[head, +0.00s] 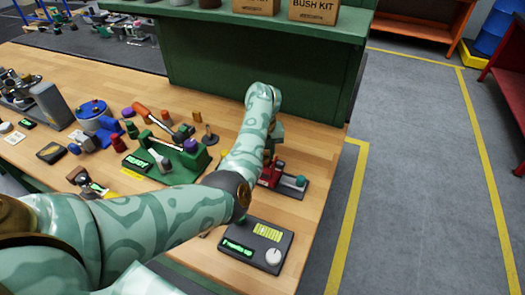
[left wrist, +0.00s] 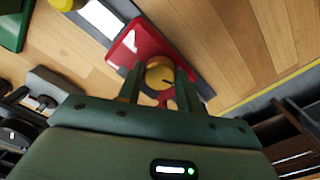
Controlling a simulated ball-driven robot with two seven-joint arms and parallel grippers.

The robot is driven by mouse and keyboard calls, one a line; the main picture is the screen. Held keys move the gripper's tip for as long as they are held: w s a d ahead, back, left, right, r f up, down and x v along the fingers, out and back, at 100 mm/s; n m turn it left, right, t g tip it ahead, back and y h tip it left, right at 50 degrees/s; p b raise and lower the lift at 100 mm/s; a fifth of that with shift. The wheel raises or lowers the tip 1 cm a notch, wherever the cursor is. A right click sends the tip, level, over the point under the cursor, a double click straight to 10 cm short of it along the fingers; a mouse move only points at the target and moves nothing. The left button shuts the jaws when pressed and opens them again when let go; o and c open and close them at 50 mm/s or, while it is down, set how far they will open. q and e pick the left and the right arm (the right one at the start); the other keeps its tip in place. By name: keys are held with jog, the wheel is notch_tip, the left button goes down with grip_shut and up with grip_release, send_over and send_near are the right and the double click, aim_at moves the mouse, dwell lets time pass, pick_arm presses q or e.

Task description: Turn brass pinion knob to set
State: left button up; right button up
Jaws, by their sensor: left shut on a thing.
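The brass knob (left wrist: 158,70) sits on a red valve body (left wrist: 128,46) in the left wrist view, with a dark mark on its face. My left gripper (left wrist: 160,82) has one finger on each side of the knob and is shut on it. In the head view the red body (head: 268,174) stands on a dark base near the bench's right edge, partly behind my left arm. The knob and fingertips are hidden there. My right gripper is in neither view.
A dark control box (head: 256,246) with a lit display and pale dial sits at the front right. A green fixture (head: 172,160) with a "READY" display stands left of my arm. Several tools and parts crowd the left bench. A green shelf unit (head: 262,75) closes off the back.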

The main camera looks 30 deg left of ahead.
pick_arm(q)
jog(key=shift+r+m+p, duration=0.1)
jog(key=shift+m+p, duration=0.45)
jog(key=shift+m, duration=1.25)
jog(key=o, duration=1)
notch_tip(320, 180, up, 16)
jog(key=p, duration=0.5)
jog(key=shift+r, duration=0.1)
